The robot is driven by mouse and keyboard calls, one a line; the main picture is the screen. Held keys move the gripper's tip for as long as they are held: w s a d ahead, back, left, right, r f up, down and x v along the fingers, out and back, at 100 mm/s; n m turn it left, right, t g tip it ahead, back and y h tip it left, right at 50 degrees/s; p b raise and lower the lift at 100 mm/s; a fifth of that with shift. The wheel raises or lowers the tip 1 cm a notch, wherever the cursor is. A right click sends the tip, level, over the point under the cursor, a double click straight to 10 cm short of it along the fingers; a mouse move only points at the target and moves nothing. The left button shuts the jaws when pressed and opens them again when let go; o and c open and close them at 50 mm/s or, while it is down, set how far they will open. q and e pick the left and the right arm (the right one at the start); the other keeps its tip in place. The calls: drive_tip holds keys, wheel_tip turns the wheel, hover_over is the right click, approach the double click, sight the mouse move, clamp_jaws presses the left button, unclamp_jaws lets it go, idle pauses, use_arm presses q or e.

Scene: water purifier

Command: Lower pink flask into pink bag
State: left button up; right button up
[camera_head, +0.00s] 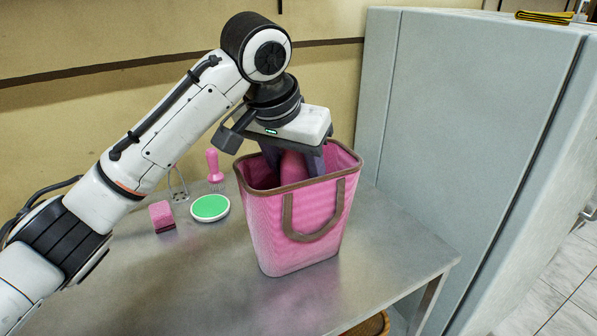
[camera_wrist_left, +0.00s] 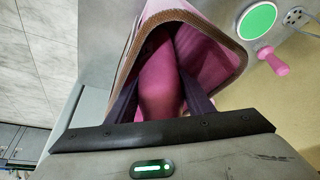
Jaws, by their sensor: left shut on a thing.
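The pink bag (camera_head: 297,224) stands upright on the metal table, with a brown rim and a brown handle. It also shows in the left wrist view (camera_wrist_left: 214,61). My left gripper (camera_head: 292,165) points down at the bag's mouth with its fingers at the opening. It is shut on the pink flask (camera_head: 293,168), whose upper part shows between the fingers. In the left wrist view the flask (camera_wrist_left: 159,80) extends into the bag's opening. The flask's lower end is hidden in the bag, so I cannot tell whether it touches the bottom. My right gripper is not in view.
A green-topped round dish (camera_head: 210,207), a pink sponge (camera_head: 161,216) and a pink-handled brush (camera_head: 214,167) are on the metal table (camera_head: 190,285) left of the bag. A large grey cabinet (camera_head: 455,120) stands close on the right. The table's front left is clear.

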use_arm(q)
drive_tip(key=shift+f, duration=0.15)
drive_tip(key=o, duration=1.4)
drive_tip(key=shift+o, duration=0.6)
drive_tip(key=shift+f, duration=0.1)
